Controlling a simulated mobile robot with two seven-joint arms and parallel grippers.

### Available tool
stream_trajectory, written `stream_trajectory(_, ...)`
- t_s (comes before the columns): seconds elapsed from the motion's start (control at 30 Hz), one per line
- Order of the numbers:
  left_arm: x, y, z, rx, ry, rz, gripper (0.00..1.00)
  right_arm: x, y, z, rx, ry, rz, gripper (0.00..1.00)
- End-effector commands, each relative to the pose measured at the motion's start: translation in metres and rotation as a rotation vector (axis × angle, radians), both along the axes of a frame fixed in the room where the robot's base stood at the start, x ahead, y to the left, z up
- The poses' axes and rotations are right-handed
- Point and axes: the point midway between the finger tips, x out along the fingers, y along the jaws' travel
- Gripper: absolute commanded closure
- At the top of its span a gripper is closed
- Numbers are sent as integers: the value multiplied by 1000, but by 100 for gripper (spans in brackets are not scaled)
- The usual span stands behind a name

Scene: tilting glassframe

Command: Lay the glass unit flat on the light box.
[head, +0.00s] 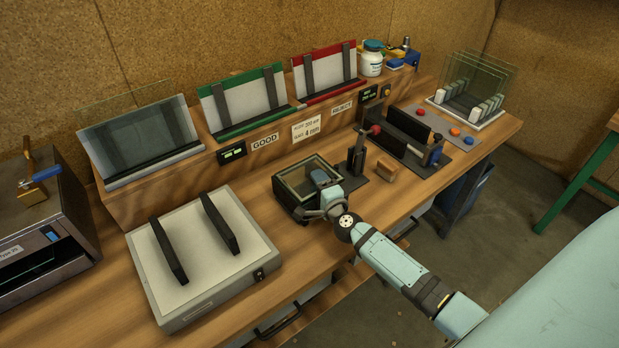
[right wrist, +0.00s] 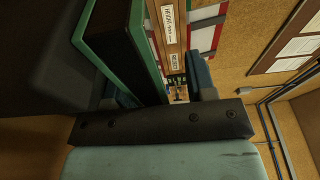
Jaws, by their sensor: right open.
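The glass unit (head: 308,178) is a square glass piece with a pale greenish edge, resting in a dark low holder at the middle of the bench. In the right wrist view its green edge (right wrist: 135,45) appears close up at the upper left. My right gripper (head: 325,186) is open at the unit's near right corner; I cannot tell whether it touches it. In the right wrist view its bluish fingers show (right wrist: 165,88). The light box (head: 252,228) is a white-topped grey box at the front left, with two black bars on its top. My left gripper is not in view.
Green (head: 242,100) and red (head: 325,73) racks and a glass rack (head: 140,140) stand along the back ledge. A clamp stand (head: 357,155) and a small wooden block (head: 387,170) are right of the unit. Bare bench lies between light box and holder.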

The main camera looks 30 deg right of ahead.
Motion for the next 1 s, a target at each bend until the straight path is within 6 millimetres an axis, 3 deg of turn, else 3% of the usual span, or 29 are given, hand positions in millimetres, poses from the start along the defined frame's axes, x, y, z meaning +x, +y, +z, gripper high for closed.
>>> stream_trajectory(0.07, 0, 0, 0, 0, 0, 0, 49, 0, 0, 0, 0, 0, 0, 51)
stream_trajectory(0.2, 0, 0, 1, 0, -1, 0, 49, 0, 0, 0, 0, 0, 0, 83)
stream_trajectory(0.3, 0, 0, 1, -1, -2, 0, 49, 0, 0, 0, 0, 0, 0, 100)
stream_trajectory(0.73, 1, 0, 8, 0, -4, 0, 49, 0, 0, 8, 1, -2, -1, 100)
stream_trajectory(0.87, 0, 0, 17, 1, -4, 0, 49, 0, 0, 21, 2, -2, -2, 100)
stream_trajectory(1.0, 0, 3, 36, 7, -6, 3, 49, 0, 0, 48, 3, -4, -2, 100)
